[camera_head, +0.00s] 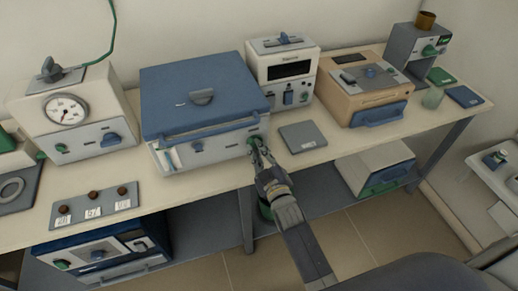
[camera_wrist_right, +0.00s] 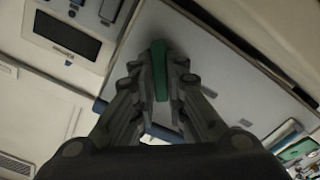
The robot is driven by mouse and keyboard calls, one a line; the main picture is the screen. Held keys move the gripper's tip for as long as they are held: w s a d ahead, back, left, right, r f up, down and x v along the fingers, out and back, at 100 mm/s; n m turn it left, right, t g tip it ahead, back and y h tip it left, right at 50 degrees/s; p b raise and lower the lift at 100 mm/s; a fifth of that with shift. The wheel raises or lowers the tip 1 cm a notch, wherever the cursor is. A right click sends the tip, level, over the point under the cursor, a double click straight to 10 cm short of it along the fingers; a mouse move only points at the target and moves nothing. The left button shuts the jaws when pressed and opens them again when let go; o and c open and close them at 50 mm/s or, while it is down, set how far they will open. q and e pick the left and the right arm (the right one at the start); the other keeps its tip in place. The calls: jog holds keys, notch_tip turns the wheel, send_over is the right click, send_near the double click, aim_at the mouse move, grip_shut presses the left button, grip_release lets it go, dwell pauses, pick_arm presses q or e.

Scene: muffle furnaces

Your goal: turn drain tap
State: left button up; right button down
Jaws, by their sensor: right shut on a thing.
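The drain tap (camera_head: 252,140) is a small green handle low on the right of the front face of a white box with a blue lid (camera_head: 200,90). My right gripper (camera_head: 257,150) reaches it from the front. In the right wrist view the green handle (camera_wrist_right: 158,70) stands between the two fingers, which are shut on it from both sides. The tap's base is hidden behind the fingers. My left gripper is not in view.
A grey flat pad (camera_head: 302,137) lies on the bench (camera_head: 340,145) right of the box. A white device with a dark display (camera_head: 290,70) stands behind it. A tan box (camera_head: 365,90) is further right. A green container (camera_head: 265,210) shows partly below my gripper.

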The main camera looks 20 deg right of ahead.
jog(key=m+p, duration=0.1)
jog(key=m, duration=0.5)
jog(key=shift+m, duration=0.3)
dwell(0.5)
jog(key=c, duration=1.6)
grip_release()
jog(key=shift+s, duration=0.15)
jog(key=s, duration=1.1)
jog(key=shift+s+d, duration=0.2)
jog(key=shift+s, duration=0.15)
